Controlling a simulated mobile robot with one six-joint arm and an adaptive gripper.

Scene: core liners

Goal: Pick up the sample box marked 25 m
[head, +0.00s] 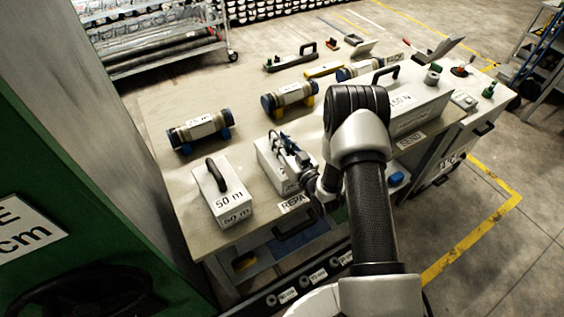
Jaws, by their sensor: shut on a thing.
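My gripper (284,147) is over the middle white sample box (268,163) near the front edge of the table. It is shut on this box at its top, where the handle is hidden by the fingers. The box appears to rest on the table. My gripper and arm cover its right part, and I cannot read a mark on it. To its left stands another white box (224,205) marked 50 m, with a dark handle on top. To the right, partly behind my arm, is a larger white box (420,110) with a partly hidden label.
Core tubes with blue ends, one at the left (199,131) and one in the middle (289,98), lie behind the boxes on the table (240,130). A green panel (60,170) stands close at left. Small tools lie at the back. A wire rack (150,40) stands behind.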

